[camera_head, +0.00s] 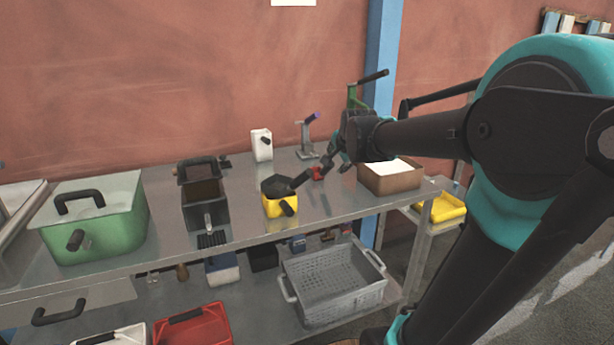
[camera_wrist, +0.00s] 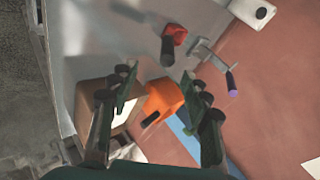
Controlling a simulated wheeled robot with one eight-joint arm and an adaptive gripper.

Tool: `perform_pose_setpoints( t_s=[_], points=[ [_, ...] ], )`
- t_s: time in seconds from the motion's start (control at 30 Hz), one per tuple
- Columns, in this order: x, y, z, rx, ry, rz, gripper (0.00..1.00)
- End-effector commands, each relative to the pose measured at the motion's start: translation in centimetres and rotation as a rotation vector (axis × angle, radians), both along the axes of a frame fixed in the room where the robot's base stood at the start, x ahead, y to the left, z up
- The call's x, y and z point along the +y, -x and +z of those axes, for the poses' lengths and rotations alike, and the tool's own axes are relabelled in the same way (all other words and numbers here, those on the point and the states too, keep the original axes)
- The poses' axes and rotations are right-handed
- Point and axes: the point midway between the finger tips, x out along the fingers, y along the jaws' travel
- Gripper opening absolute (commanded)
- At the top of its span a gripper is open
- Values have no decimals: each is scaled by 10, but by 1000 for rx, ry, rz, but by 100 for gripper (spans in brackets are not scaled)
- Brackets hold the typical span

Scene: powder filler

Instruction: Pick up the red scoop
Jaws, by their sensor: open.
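The red scoop (camera_head: 317,173) lies on the metal table in the head view, just left of my gripper (camera_head: 338,160). In the wrist view the red scoop (camera_wrist: 176,35), with its dark handle (camera_wrist: 167,54), lies beyond my fingertips, above the gap between them. My gripper (camera_wrist: 160,78) is open there, with nothing held between the fingers. The scoop appears apart from both fingers. In the head view my arm and gripper hide part of the area beside it.
An orange object (camera_wrist: 164,97) with a dark handle shows behind the finger gap. A brown box (camera_head: 391,179) with white contents stands right of my gripper. A grey stand with a purple-tipped lever (camera_head: 307,138), a white container (camera_head: 261,146) and a yellow container (camera_head: 280,208) are nearby.

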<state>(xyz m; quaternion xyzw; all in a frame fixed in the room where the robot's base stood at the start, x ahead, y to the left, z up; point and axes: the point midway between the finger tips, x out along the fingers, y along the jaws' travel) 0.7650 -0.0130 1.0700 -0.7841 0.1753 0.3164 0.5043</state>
Motion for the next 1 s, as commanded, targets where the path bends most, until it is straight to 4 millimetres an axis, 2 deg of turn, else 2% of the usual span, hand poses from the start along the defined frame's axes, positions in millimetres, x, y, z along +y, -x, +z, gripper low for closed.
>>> perform_pose_setpoints(
  t_s=[0.17, 0.8, 1.0],
  points=[
    [1, -11, 2, -10, -22, -18, 48],
    [5, -79, -60, -9, -21, -17, 48],
    [6, -94, -72, -9, -20, -16, 48]
  ],
)
